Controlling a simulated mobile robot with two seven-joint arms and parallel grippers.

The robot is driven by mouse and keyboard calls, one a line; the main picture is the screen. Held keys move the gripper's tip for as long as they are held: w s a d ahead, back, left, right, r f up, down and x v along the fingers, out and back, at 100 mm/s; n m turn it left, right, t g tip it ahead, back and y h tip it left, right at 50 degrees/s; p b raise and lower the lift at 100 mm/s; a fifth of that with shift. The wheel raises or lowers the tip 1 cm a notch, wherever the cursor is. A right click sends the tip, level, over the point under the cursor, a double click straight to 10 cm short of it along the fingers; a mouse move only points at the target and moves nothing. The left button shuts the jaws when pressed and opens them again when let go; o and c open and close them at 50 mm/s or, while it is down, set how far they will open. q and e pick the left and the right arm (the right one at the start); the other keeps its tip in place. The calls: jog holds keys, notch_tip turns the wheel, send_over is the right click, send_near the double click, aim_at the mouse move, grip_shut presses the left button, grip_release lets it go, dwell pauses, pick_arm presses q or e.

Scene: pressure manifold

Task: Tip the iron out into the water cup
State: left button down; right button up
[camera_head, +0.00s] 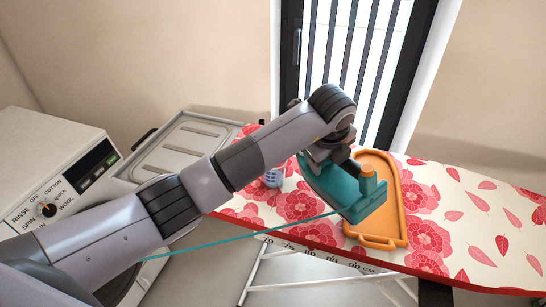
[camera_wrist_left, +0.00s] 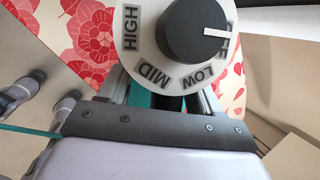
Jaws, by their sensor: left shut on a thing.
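The teal iron (camera_head: 345,190) has an orange cap and is over the ironing board. My left gripper (camera_head: 328,150) is shut on it from above. The iron overlaps the orange rest (camera_head: 392,222) in the head view; I cannot tell if they touch. In the left wrist view a round dial (camera_wrist_left: 193,30) marked HIGH, MID and LOW sits close to the gripper, with the teal body partly hidden behind. A small blue patterned cup (camera_head: 272,178) stands on the board, left of the iron and partly behind my arm. Its inside is not clear. My right gripper is not in view.
The ironing board (camera_head: 478,235) has a red-flowered cover; its right part is clear. A teal cord (camera_head: 245,232) runs left from the iron, past my arm. A washing machine (camera_head: 45,165) and a grey ribbed tray (camera_head: 185,145) stand at left. A barred window is behind.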

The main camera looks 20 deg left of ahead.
pick_arm(q)
jog(key=shift+s+a+r+h, duration=0.15)
jog(key=shift+a+r+h, duration=0.35)
jog(key=shift+a, duration=0.1)
